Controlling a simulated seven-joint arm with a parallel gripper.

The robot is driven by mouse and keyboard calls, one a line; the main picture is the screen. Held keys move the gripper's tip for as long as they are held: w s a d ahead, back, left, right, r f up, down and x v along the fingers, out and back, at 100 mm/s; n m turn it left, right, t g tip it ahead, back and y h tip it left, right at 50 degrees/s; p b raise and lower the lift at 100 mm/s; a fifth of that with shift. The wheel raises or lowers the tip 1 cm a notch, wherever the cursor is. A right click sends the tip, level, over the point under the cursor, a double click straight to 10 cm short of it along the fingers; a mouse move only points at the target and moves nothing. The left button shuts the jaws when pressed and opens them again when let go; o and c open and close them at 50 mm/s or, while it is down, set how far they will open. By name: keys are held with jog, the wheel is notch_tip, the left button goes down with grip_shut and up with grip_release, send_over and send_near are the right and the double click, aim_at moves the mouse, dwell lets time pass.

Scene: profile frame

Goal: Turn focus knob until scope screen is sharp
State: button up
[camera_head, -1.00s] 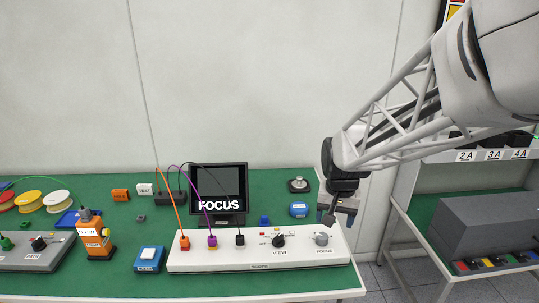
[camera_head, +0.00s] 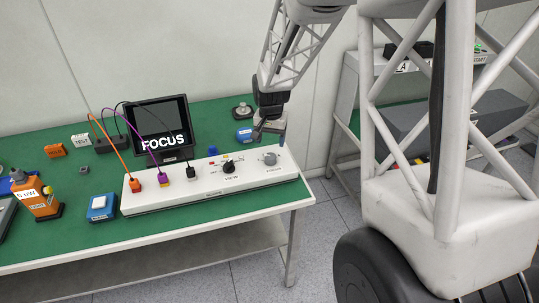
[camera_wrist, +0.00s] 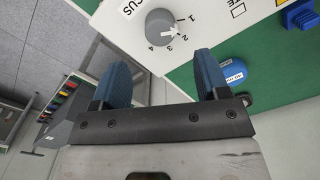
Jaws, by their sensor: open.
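The focus knob (camera_head: 270,158) is a grey dial at the right end of the white scope panel (camera_head: 215,190). In the wrist view the knob (camera_wrist: 165,28) has a white pointer aimed near the 2 on its scale of 1 to 4. The scope screen (camera_head: 160,128) stands behind the panel and shows the word FOCUS in white on black. My gripper (camera_head: 268,133) is just behind and above the knob. In the wrist view my gripper (camera_wrist: 160,75) is open, its blue fingers apart and empty, with the knob beyond the fingertips and not between them.
The black view knob (camera_head: 229,166) sits left of the focus knob. Orange, purple and black plugs (camera_head: 163,174) stand on the panel with cables rising. A blue round object (camera_head: 244,135) lies behind the panel near my gripper. A blue box (camera_head: 101,207) stands at the front left.

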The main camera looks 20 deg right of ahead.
aim_at(270, 156)
jog(key=shift+f, duration=0.15)
jog(key=shift+f, duration=3.75)
jog(key=c, duration=0.9)
